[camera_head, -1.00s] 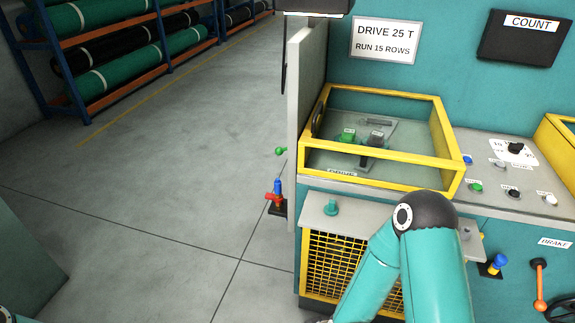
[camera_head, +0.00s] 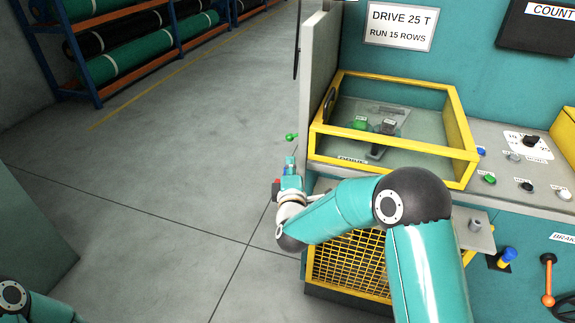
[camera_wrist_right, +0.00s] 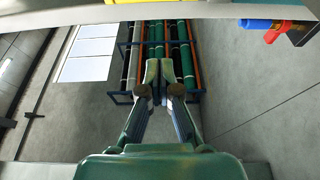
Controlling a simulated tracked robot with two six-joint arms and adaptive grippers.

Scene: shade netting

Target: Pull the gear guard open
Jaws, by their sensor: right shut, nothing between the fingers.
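The gear guard (camera_head: 395,140) appears to be the yellow-framed, clear-sided box on the teal machine's top in the head view. Through it show green and dark parts on a grey plate, and a label on its front lower edge. The box looks closed. My right gripper (camera_head: 290,165) is left of the box's front left corner, apart from it. In the right wrist view my right gripper (camera_wrist_right: 160,72) has its fingers together with nothing between them. My left arm shows only in the bottom left corner; its gripper is out of view.
A yellow mesh panel (camera_head: 350,262) is below the box, partly behind my right arm. An upright grey panel (camera_head: 318,65) stands at the box's left. A red and blue fitting (camera_wrist_right: 275,28) shows in the wrist view. Open floor (camera_head: 180,170) lies left, with roll racks behind.

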